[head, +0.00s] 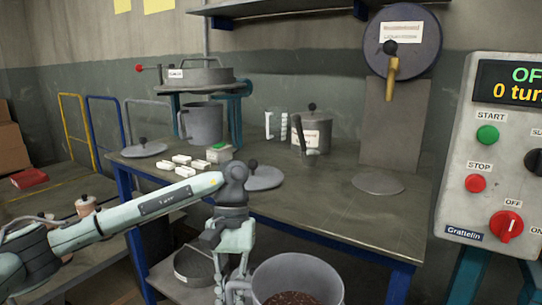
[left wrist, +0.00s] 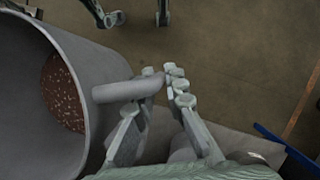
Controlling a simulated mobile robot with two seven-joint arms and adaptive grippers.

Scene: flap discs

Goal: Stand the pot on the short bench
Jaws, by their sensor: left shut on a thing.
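A grey pot (head: 298,277) with brown grainy contents is at the bottom of the head view, in front of the blue-legged bench (head: 330,220). My left gripper (head: 236,285) is shut on its handle. In the left wrist view the fingers (left wrist: 160,85) close around the handle (left wrist: 122,91), and the pot wall (left wrist: 88,50) is at the left. The pot's base is hidden. My right gripper (left wrist: 137,18) shows at the top of the left wrist view, its fingers apart and empty. I cannot tell which surface is the short bench; a lower surface (head: 85,268) lies at the left.
A control box (head: 505,150) stands at the right.

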